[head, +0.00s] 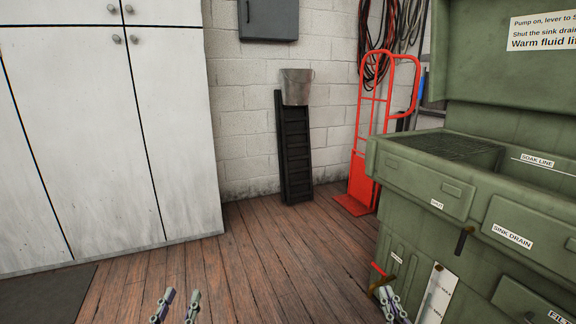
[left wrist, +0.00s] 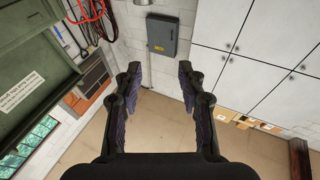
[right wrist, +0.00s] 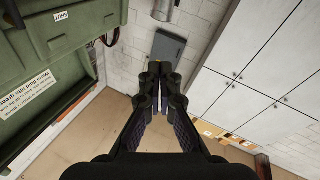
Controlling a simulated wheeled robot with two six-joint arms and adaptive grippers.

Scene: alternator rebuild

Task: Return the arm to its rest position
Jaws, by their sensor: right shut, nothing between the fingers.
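My left gripper (head: 176,306) is at the bottom edge of the head view, left of centre, with its fingers apart. In the left wrist view its two fingers (left wrist: 158,92) stand wide open with nothing between them. My right gripper (head: 389,300) is at the bottom of the head view, in front of the green parts washer. In the right wrist view its fingers (right wrist: 160,85) are closed together and hold nothing. Most of both arms is out of the head view.
The green parts washer (head: 408,184) stands close on the right, beside my right gripper. A white cabinet (head: 170,140) fills the left. A red hand truck (head: 358,180), a black ramp-like piece (head: 294,150) and a bucket (head: 296,86) are at the back wall. The wooden floor (head: 250,262) between is clear.

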